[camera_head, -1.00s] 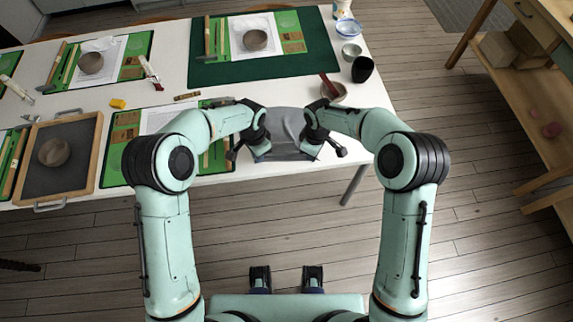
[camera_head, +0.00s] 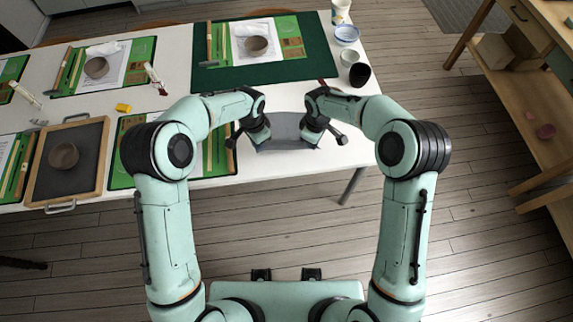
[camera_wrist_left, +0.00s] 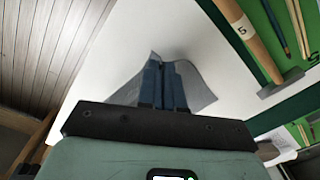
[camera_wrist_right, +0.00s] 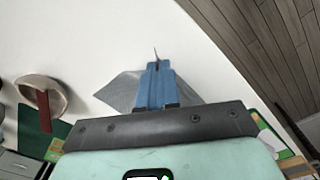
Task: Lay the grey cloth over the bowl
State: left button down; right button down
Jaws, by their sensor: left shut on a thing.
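The grey cloth (camera_head: 287,127) is stretched between my two grippers, near the table's front edge. My left gripper (camera_head: 261,133) is shut on its left side; the left wrist view shows its blue fingers together with cloth (camera_wrist_left: 200,88) around them. My right gripper (camera_head: 313,130) holds its right side; the right wrist view shows closed fingers with cloth (camera_wrist_right: 120,91) beside them. A bowl (camera_wrist_right: 58,98) with a red-handled tool across it stands apart from the cloth in the right wrist view. In the head view my right arm mostly hides it. Which bowl is meant is unclear.
A black cup (camera_head: 359,75) stands at the right edge. A shelf (camera_head: 530,110) is further right.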

pick_arm(q)
jog(key=shift+r, duration=0.3)
pick_arm(e)
jog(key=shift+r, duration=0.3)
